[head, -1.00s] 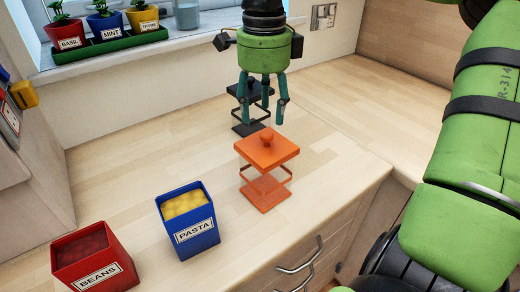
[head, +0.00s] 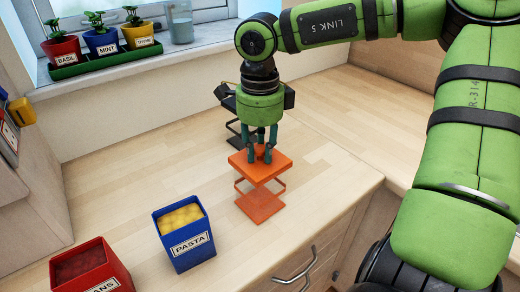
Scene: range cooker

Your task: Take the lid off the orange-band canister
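The orange-band canister (head: 279,187) stands upright on the counter near its front edge. It has see-through walls, a thin orange band and an orange base. Its square orange lid (head: 284,163) sits on top. My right gripper (head: 260,157) points straight down over the lid, with its teal fingers around the lid's small knob. The fingers partly hide the knob, and I cannot tell whether they press on it. My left gripper is not in view.
A similar dark-lidded canister (head: 238,137) stands behind, partly hidden by my gripper. A blue PASTA box (head: 190,251) and a red BEANS box (head: 93,276) stand front left. Potted herbs in a green tray (head: 110,52) line the sill. The counter (head: 350,110) right of the canister is clear.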

